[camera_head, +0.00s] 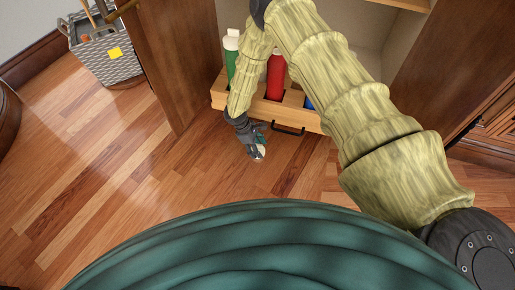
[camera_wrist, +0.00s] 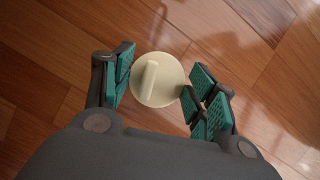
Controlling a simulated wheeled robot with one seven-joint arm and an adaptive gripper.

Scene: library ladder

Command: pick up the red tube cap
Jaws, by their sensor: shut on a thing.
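My gripper (camera_head: 254,142) hangs above the wooden floor in front of the open drawer. It is shut on a round cream cap (camera_wrist: 168,84) with a raised bar across its face. In the wrist view the cap lies between the green pads of my gripper (camera_wrist: 157,84); in the head view only a small pale part of it (camera_head: 261,151) shows. The cap is cream, not red. A red tube (camera_head: 276,76) stands in the drawer, its top showing no pale cap like the green tube's.
The wooden drawer (camera_head: 228,101) has a dark handle (camera_head: 288,130). It also holds a green tube (camera_head: 231,62) with a white cap and a blue thing (camera_head: 308,103) mostly behind my arm. A woven basket (camera_head: 105,58) stands at upper left.

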